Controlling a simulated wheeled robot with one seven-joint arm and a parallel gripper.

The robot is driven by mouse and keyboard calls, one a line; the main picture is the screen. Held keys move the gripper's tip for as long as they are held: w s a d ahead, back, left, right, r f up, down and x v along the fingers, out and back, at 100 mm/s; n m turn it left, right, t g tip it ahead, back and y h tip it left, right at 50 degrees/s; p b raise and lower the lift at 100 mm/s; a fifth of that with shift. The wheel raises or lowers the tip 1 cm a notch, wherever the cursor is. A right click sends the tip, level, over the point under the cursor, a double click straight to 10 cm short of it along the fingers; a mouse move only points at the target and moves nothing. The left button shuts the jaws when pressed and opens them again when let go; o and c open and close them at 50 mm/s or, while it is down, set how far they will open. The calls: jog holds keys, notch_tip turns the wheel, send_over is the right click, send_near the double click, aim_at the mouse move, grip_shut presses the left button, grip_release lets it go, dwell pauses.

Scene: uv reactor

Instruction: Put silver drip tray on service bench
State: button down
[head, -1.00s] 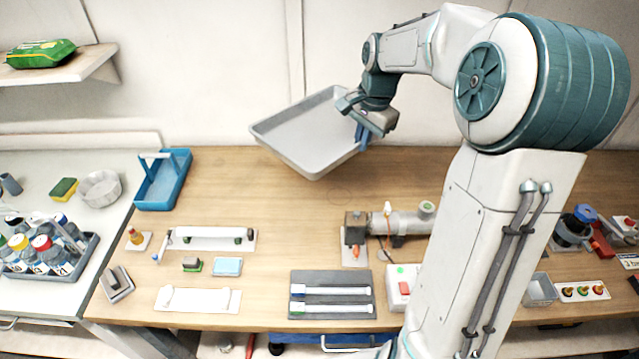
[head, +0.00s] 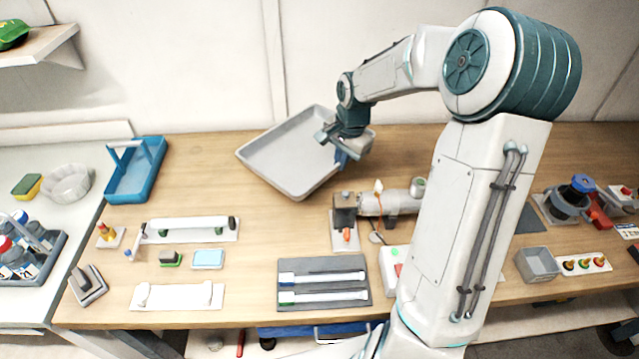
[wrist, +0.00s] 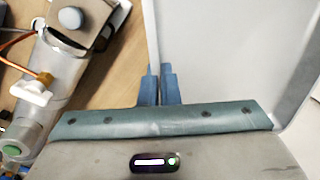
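The silver drip tray (head: 287,152) is a shallow rectangular grey tray at the back middle of the wooden service bench (head: 250,240). In the head view it sits tilted, low over the bench; whether it touches the wood I cannot tell. My gripper (head: 341,157) is at the tray's right side. In the wrist view the blue fingers of my gripper (wrist: 160,85) are close together with the tray's thin wall (wrist: 152,35) between them. The tray's inside (wrist: 210,60) fills the right of that view.
A grey cylindrical device (head: 385,203) stands right of the tray, close by in the wrist view (wrist: 50,90). A blue caddy (head: 135,170) stands at the left. A rack with white tubes (head: 322,283) lies in front. Bare wood lies left of the tray.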

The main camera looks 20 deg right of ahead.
notch_tip(320, 180, down, 9)
jog(key=shift+r+p, duration=0.2)
jog(key=shift+p, duration=0.25)
jog(key=shift+f, duration=0.15)
jog(key=c, duration=1.7)
grip_release()
notch_tip(320, 180, up, 11)
jog(key=s+d, duration=0.1)
jog(key=s+a+r+n, duration=0.2)
jog(key=s+r+n, duration=0.1)
jog(key=s, duration=0.5)
jog(key=s+a+r+n+t, duration=0.1)
jog(key=s+a+r+n, duration=0.2)
jog(key=s, duration=0.5)
jog(key=s+a+r+n+t+h, duration=0.1)
jog(key=s+a+r+n, duration=0.1)
jog(key=s+n, duration=0.3)
jog(key=shift+s+a+r+b, duration=0.2)
jog(key=shift+s+r, duration=0.1)
jog(key=shift+s, duration=0.4)
jog(key=shift+s+a+r+b, duration=0.15)
jog(key=shift+s+r, duration=0.15)
jog(key=shift+s, duration=0.4)
